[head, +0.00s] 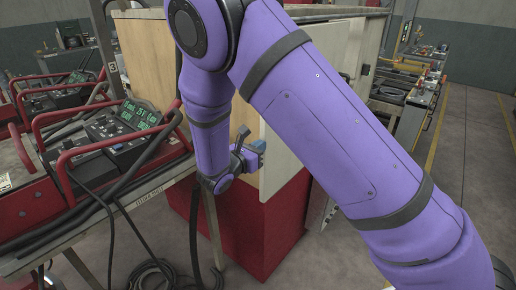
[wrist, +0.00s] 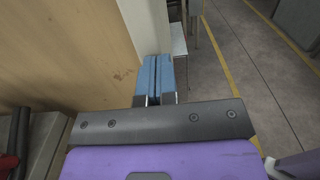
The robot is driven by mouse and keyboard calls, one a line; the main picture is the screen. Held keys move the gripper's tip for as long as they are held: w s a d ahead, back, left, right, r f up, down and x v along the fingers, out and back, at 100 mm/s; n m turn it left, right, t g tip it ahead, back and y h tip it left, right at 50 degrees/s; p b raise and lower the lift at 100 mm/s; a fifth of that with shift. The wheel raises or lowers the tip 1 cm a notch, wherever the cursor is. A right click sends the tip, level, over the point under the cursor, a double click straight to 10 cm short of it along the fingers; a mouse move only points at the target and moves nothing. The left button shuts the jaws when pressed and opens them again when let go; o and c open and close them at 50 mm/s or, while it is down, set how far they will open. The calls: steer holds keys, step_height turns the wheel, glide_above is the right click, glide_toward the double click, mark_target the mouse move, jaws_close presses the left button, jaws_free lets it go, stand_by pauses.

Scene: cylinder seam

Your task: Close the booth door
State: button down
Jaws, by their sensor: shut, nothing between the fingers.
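The booth is a box with a tan wooden wall (head: 152,52) and a red lower part (head: 262,235). A pale cream panel, which looks like the booth door (head: 283,150), shows beside my gripper, partly hidden by my purple arm. I cannot tell how far the door stands open. My gripper (head: 259,147) has blue fingers and is shut and empty, close to the panel's left part. In the wrist view the blue fingers (wrist: 155,78) lie together, just below a cream panel edge (wrist: 147,28), with the tan wood (wrist: 65,50) on their left. Contact cannot be told.
A bench with red-handled welding units (head: 120,125) stands on the left, with dark cables hanging to the floor. Another bench with equipment (head: 410,90) stands at the back right. Grey floor with a yellow line (head: 433,130) is open on the right.

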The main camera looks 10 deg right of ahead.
steer(key=x, duration=0.9)
